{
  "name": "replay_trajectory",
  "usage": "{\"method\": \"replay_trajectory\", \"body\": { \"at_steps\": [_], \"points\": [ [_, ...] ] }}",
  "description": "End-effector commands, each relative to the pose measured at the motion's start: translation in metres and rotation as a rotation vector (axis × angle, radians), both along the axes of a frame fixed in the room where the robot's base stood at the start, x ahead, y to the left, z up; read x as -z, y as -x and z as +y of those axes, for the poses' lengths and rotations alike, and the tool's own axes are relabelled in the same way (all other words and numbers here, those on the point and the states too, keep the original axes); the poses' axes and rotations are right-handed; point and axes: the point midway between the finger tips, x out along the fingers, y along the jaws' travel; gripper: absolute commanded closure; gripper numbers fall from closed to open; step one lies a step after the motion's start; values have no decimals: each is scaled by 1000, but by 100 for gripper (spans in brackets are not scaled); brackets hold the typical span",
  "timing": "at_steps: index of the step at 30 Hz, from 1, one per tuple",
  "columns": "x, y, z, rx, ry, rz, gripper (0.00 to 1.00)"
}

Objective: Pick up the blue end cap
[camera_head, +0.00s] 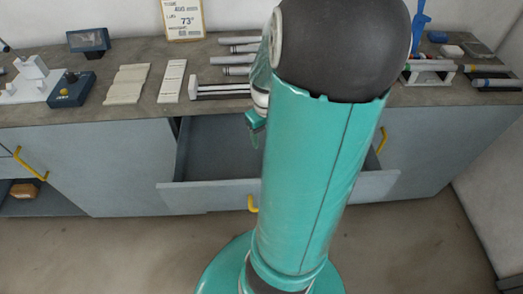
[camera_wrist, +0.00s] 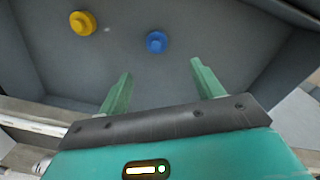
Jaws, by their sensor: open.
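The blue end cap (camera_wrist: 157,42) lies on the grey floor of the open drawer (camera_head: 219,152), in the upper middle of the wrist view. My gripper (camera_wrist: 160,76) is open, with its two green fingers spread apart and nothing between them. The blue cap shows beyond the fingertips, roughly in line with the gap between them, and is not touched. In the head view my arm hides part of the drawer, and I cannot see the cap there.
A yellow end cap (camera_wrist: 82,23) lies left of the blue one in the drawer. Drawer walls (camera_wrist: 291,55) stand close at the sides. The worktop (camera_head: 130,57) above holds grey tubes (camera_head: 238,40), pale strips (camera_head: 128,84) and a small blue box (camera_head: 72,89).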

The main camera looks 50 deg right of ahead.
Motion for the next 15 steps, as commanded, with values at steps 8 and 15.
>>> {"method": "replay_trajectory", "body": {
  "at_steps": [8,15],
  "points": [
    [27,3,-6,19,-10,-7,34],
    [69,1,-5,18,-10,-8,34]
  ]
}}
